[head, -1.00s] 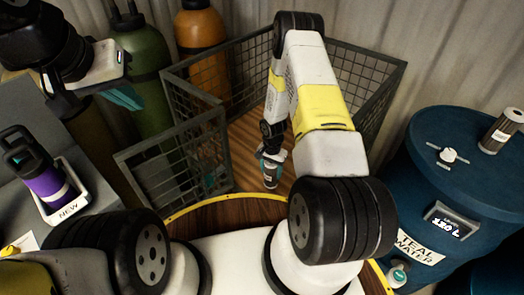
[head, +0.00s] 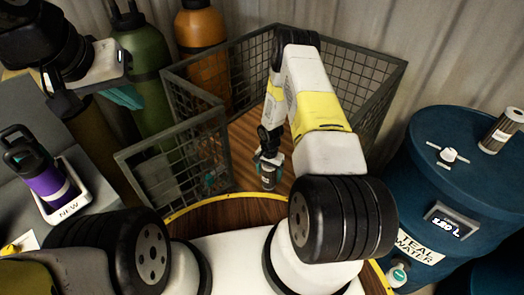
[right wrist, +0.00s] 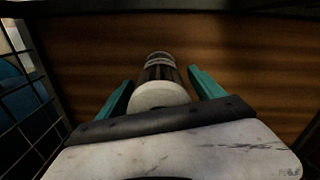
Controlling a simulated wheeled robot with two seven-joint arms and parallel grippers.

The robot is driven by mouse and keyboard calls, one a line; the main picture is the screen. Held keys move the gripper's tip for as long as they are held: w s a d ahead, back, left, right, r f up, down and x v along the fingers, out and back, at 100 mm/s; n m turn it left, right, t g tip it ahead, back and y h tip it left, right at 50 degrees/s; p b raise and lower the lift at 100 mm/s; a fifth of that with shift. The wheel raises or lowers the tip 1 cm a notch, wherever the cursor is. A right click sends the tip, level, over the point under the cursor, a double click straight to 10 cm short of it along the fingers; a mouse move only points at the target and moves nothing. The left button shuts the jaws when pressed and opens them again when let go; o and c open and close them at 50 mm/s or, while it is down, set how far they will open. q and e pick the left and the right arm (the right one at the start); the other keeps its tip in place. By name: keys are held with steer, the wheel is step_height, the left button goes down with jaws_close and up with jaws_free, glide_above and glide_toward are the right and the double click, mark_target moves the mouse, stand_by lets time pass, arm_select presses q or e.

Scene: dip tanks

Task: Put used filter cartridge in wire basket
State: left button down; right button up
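The used filter cartridge (right wrist: 158,74) has a pale round end and a dark body with a light band. It is between the teal fingers of my right gripper (right wrist: 160,88), with a gap on each side, so the gripper looks open around it. In the head view, the cartridge (head: 268,180) is below my right gripper (head: 269,158), inside the wire basket (head: 205,118). I cannot tell whether it touches the basket's wooden floor. My left gripper (head: 122,97) is at the upper left, away from the basket; its opening is unclear.
A purple bottle-like item (head: 48,183) stands in a white holder marked NEW at left. Green (head: 143,60) and orange (head: 203,45) cylinders stand behind the basket. A blue tank (head: 415,185) at right carries another cartridge (head: 501,130) on its lid.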

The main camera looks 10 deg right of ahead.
step_height(320, 180, up, 12)
steer(key=shift+f, duration=0.1)
steer(key=s+r+n+t, duration=0.2)
steer(key=r, duration=1.3)
steer(key=s+r+n+t, duration=0.1)
steer(key=s+r, duration=0.1)
steer(key=r, duration=1.4)
steer(key=s+a+r+n+t+y, duration=0.1)
steer(key=s+r+n, duration=0.1)
steer(key=s+r, duration=0.5)
steer(key=s+a+r+n+t+y, duration=0.1)
steer(key=s+a+r+n+t, duration=0.1)
steer(key=s+r, duration=0.6)
steer(key=shift+s+a+r+n, duration=0.25)
steer(key=shift+s+n, duration=0.45)
steer(key=shift+s, duration=1.9)
